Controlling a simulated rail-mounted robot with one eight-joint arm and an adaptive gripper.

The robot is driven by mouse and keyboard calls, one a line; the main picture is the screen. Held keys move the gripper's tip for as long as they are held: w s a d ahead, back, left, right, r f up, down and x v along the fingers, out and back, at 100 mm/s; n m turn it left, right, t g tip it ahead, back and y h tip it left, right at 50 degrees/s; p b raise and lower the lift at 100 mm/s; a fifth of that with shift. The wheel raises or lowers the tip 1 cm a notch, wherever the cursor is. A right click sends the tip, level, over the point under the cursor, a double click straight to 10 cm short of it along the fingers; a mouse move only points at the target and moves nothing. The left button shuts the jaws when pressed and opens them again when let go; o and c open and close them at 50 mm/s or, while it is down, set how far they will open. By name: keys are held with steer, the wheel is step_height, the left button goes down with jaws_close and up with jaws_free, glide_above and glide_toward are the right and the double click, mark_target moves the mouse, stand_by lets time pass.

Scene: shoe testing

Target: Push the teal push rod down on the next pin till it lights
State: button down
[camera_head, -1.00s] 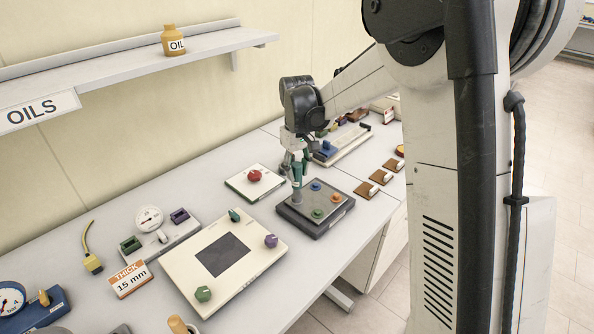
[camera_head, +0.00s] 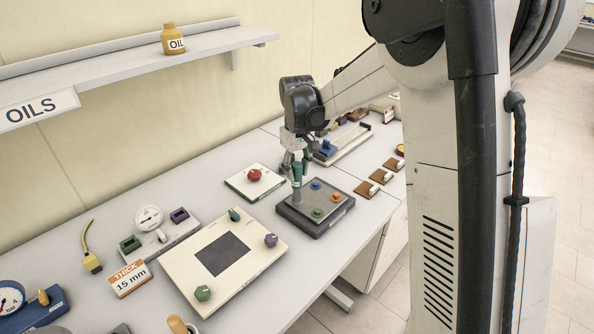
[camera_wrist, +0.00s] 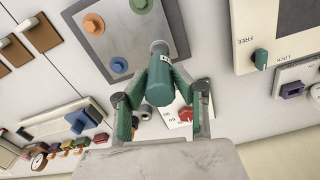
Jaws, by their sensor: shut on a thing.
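My gripper (camera_head: 293,166) is shut on the teal push rod (camera_wrist: 160,84), which it holds upright. The rod's grey lower end (camera_head: 297,194) stands over the left corner of the dark grey pin box (camera_head: 290,215). The rod and the fingers hide what is under it, so I cannot tell how far any pin is pressed. Three other pins show on the box top: blue (camera_head: 316,185), orange (camera_head: 336,198) and green (camera_head: 317,213). In the wrist view the blue pin (camera_wrist: 119,64) and orange pin (camera_wrist: 94,23) show left of the rod. No clear glow shows.
A white plate with a red knob (camera_head: 254,175) lies close left of the box. A cream panel with a dark screen (camera_head: 223,254) lies nearer. Brown blocks (camera_head: 381,176) sit to the right. The table's front edge is close to the box.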

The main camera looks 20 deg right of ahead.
steer(key=shift+r, duration=0.1)
stand_by(0.6)
steer(key=shift+r+p, duration=1.15)
steer(key=shift+r, duration=1.2)
